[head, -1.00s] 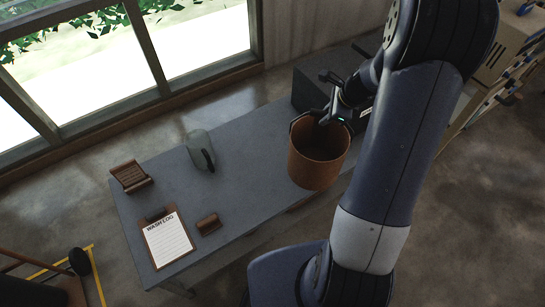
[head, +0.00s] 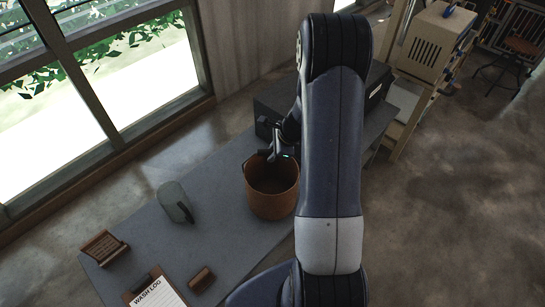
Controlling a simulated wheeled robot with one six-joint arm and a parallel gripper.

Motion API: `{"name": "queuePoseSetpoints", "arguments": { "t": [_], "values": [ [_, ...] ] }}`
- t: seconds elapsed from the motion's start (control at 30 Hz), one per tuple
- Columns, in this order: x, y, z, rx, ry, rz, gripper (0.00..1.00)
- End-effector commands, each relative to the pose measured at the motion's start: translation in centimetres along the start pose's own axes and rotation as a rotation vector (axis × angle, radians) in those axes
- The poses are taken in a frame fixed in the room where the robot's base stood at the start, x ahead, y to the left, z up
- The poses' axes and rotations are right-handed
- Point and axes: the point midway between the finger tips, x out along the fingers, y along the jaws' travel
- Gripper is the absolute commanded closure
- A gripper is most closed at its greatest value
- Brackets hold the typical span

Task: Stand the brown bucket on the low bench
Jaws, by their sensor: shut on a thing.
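The brown bucket (head: 271,198) is upright, with its open top facing up, at the middle of the head view. My gripper (head: 276,156) is shut on its far rim; the fingertips are small and partly dark against the bucket. The bucket is over a long grey-topped table (head: 225,236). I cannot tell whether its base touches the top or hangs a little above it. I cannot tell whether this table is the low bench; no other surface clearly looks like one. My arm hides part of the table's right side.
A grey-green jug (head: 174,201), a wooden rack (head: 104,248), a brown brush-like block (head: 201,279) and a wash-log clipboard (head: 155,293) lie left of the bucket. A dark box (head: 272,103) stands behind it. A wooden stand (head: 418,83) is beyond.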

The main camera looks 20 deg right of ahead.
Motion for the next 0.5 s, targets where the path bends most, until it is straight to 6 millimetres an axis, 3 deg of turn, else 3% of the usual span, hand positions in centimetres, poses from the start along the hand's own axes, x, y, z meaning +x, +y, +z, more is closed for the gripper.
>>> {"name": "queuePoseSetpoints", "arguments": {
  "t": [0.13, 0.5],
  "values": [
    [1.6, 0.4, -0.7, 0.001, 0.000, 0.002, 1.00],
    [2.1, 0.4, -0.8, 0.000, 0.000, 0.000, 1.00]
  ]
}}
